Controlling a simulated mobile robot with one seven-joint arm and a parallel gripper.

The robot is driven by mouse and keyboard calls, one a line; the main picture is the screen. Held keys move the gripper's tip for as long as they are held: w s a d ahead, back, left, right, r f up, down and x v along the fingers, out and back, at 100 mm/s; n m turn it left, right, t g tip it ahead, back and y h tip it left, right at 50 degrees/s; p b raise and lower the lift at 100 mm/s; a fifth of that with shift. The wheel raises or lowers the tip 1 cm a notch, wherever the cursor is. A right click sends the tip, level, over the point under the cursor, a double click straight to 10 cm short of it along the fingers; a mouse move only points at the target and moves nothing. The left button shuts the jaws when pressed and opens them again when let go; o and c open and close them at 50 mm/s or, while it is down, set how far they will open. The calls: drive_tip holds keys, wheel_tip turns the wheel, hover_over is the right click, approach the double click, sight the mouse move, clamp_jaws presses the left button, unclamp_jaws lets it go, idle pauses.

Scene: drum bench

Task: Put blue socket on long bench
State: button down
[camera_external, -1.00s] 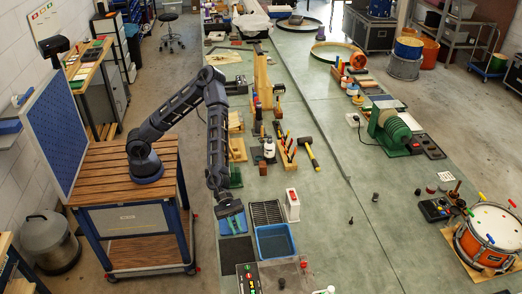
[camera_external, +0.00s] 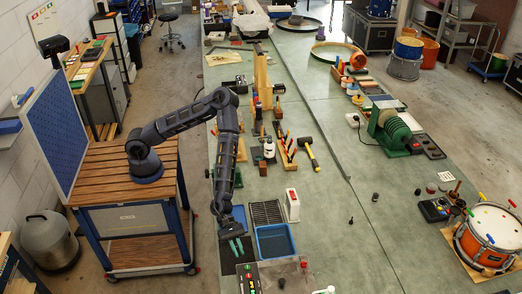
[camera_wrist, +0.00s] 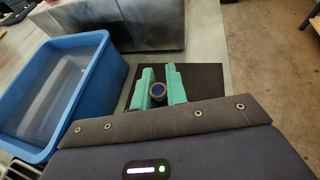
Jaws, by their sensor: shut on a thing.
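The blue socket (camera_wrist: 157,90) is a small round piece with a dark metal ring and a blue centre. It sits between the teal fingers of my gripper (camera_wrist: 160,78), which is shut on it. In the external view my gripper (camera_external: 236,246) is over the black mat at the near left edge of the long green bench (camera_external: 335,225); the socket is too small to make out there. I cannot tell whether the socket touches the mat.
The black mat (camera_wrist: 205,82) lies under the fingers. A blue bin (camera_external: 274,241) stands to their right, beside a dark slotted rack (camera_external: 266,212). A grey control box (camera_external: 272,276) is nearer the camera. Clear bench lies right of the bin.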

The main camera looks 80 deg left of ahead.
drive_tip(key=shift+f, duration=1.55)
drive_tip(key=shift+f, duration=0.1)
drive_tip(key=c, duration=1.4)
unclamp_jaws()
drive_tip(key=v, duration=1.1)
drive_tip(key=shift+a, duration=0.2)
drive_tip(key=shift+o, duration=0.4)
drive_tip(key=shift+s+a+r, duration=0.2)
drive_tip(key=shift+a+r, duration=0.05)
